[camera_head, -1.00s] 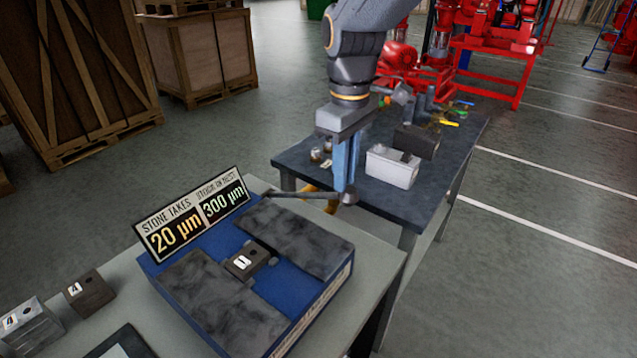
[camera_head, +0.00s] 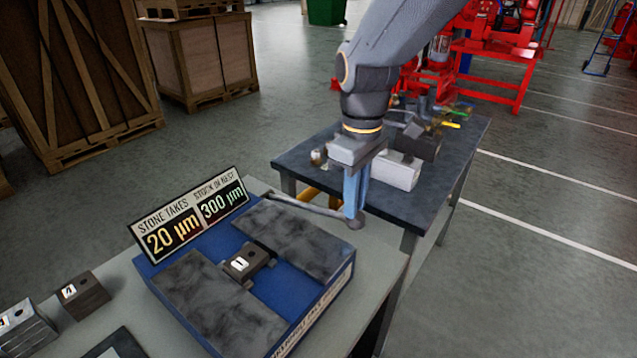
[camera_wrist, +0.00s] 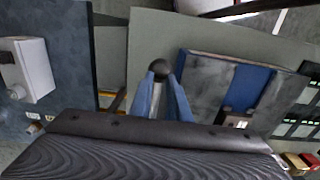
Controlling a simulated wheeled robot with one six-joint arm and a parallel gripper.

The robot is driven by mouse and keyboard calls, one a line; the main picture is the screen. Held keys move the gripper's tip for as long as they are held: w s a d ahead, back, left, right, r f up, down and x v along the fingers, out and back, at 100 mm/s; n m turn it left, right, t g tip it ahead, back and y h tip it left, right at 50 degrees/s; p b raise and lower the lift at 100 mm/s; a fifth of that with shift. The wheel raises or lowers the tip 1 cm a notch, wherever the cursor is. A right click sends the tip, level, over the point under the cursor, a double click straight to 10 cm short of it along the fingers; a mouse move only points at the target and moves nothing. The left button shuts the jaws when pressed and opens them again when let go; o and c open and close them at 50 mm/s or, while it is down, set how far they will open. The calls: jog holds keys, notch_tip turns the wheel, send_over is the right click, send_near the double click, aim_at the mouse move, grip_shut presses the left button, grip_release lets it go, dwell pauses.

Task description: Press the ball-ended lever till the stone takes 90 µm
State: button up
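The lever (camera_head: 306,206) reaches out from behind the readout board to a dark grey ball (camera_head: 355,223) at its free end, right of the blue fixture (camera_head: 338,285). My gripper (camera_head: 353,218) points down with its blue fingers at the ball. In the wrist view the ball (camera_wrist: 160,67) sits between the two fingertips, which close in on its sides. A dark block marked 1 (camera_head: 243,263) sits in the middle of the fixture between two grey mottled slabs.
A block marked 4 (camera_head: 82,295) and a lighter metal block (camera_head: 24,330) stand on the bench at left. A dark table (camera_head: 420,205) behind holds a light grey box (camera_head: 398,171) and small parts. Wooden crates (camera_head: 205,60) and red machinery (camera_head: 490,50) stand farther back.

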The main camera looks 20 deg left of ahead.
jog(key=shift+s+d+f+b, duration=0.1)
jog(key=shift+d+f+b, duration=0.1)
jog(key=shift+f, duration=0.45)
jog(key=shift+d+f+b, duration=0.1)
jog(key=shift+f+b, duration=0.1)
jog(key=shift+f, duration=0.4)
jog(key=w+a+r+p, duration=0.1)
jog(key=a+r+p, duration=0.2)
jog(key=r+p, duration=0.9)
notch_tip(320, 180, up, 3)
jog(key=shift+w, duration=0.15)
jog(key=s+d+f+m+b, duration=0.2)
jog(key=s+d+f+m, duration=0.1)
jog(key=d, duration=0.6)
jog(key=s+d+f+m+t+b, duration=0.1)
jog(key=s+d+f+m+b, duration=0.2)
jog(key=d+f+m, duration=0.3)
jog(key=s+d+f+m+b, duration=0.3)
jog(key=d+f, duration=0.3)
jog(key=d, duration=0.7)
jog(key=shift+s+m, duration=0.2)
jog(key=shift+m, duration=0.6)
